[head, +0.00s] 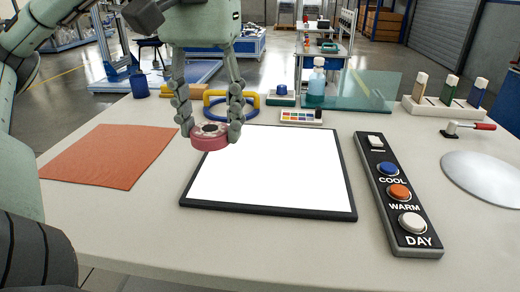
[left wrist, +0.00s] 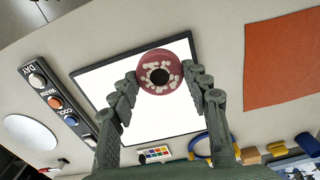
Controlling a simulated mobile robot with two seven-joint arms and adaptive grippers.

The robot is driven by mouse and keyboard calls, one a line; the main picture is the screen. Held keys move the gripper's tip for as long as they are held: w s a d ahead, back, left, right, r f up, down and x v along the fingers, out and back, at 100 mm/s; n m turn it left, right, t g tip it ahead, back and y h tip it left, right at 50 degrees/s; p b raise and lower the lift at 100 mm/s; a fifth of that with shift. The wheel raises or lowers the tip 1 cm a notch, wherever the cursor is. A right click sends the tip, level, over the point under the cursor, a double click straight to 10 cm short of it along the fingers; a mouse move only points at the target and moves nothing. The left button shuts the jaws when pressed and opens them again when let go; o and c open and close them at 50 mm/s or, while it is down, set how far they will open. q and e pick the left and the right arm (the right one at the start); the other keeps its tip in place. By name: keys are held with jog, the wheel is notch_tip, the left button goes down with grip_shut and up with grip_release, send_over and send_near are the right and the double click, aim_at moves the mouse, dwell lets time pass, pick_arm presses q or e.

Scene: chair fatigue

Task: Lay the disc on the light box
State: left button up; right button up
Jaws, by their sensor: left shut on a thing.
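My left gripper (head: 209,127) is shut on a thick pink-red disc (head: 209,141) with a dark centre hole and pale marks on its top. The disc is held at the left back part of the light box (head: 290,185), a bright white panel with a black frame; I cannot tell whether it touches the panel. In the left wrist view the disc (left wrist: 160,72) sits between the fingertips (left wrist: 166,85), with the light box (left wrist: 180,120) behind it. My right gripper is not in view.
An orange mat (head: 105,155) lies to the left. A button panel (head: 397,195) stands right of the light box, with a round metal plate (head: 487,175) further right. Behind are a blue ring (head: 235,108), a colour palette (head: 298,116), a bottle (head: 317,80) and a glass sheet (head: 365,90).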

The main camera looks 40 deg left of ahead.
aim_at(271, 172)
pick_arm(q)
jog(key=shift+a+f, duration=0.1)
jog(key=shift+f, duration=0.05)
jog(key=w+f+b, duration=0.1)
jog(key=w, duration=0.1)
jog(key=w+d+f+b, duration=0.1)
jog(key=w+f+b, duration=0.2)
jog(key=w+b, duration=0.1)
jog(key=w, duration=0.1)
jog(key=shift+d+f, duration=0.35)
jog(key=shift+f, duration=0.05)
jog(key=w, duration=0.1)
jog(key=w+f, duration=0.1)
jog(key=w, duration=0.1)
jog(key=shift+w+d+f+p, duration=0.25)
jog(key=shift+w+d+p, duration=0.1)
jog(key=shift+w, duration=0.05)
jog(key=shift+w+f, duration=0.15)
jog(key=shift+w, duration=0.05)
notch_tip(271, 172, down, 4)
jog(key=shift+r, duration=0.1)
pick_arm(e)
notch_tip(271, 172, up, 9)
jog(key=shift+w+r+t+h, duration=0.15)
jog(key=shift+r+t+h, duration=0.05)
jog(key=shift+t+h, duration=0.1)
pick_arm(q)
jog(key=shift+f, duration=0.25)
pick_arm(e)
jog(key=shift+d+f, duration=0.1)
